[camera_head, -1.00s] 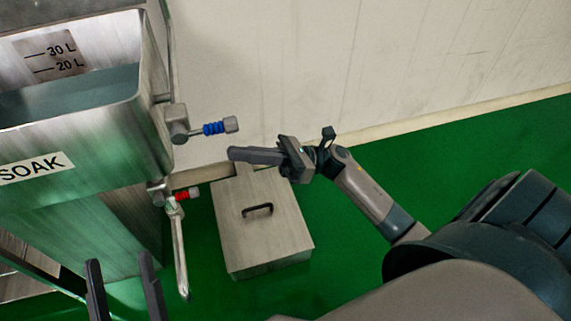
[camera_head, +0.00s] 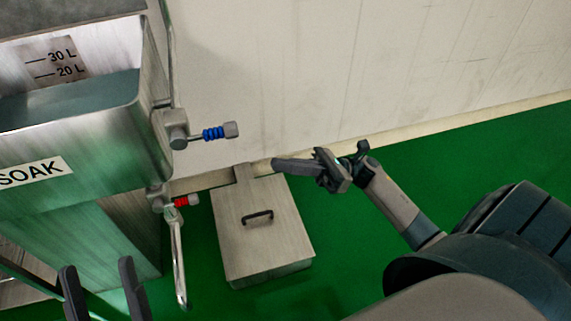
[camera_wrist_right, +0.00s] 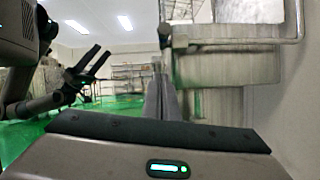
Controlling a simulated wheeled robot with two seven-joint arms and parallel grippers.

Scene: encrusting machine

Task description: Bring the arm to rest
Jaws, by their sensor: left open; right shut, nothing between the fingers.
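My right gripper (camera_head: 276,164) is shut and empty, in front of the wall and over the far right part of the metal box. Its shut fingers also show in the right wrist view (camera_wrist_right: 163,98). My left gripper (camera_head: 103,283) is open and empty at the bottom left of the head view, with its two fingers apart. It also shows, fingers spread, at the left of the right wrist view (camera_wrist_right: 88,65). Neither gripper touches anything that I can see.
A steel tank (camera_head: 95,165) labelled SOAK holds liquid at the left. A blue-sleeved valve handle (camera_head: 213,133) and a red-sleeved one (camera_head: 187,201) stick out from it. A lidded metal box (camera_head: 275,238) stands on the green floor (camera_head: 470,150). Open floor lies right.

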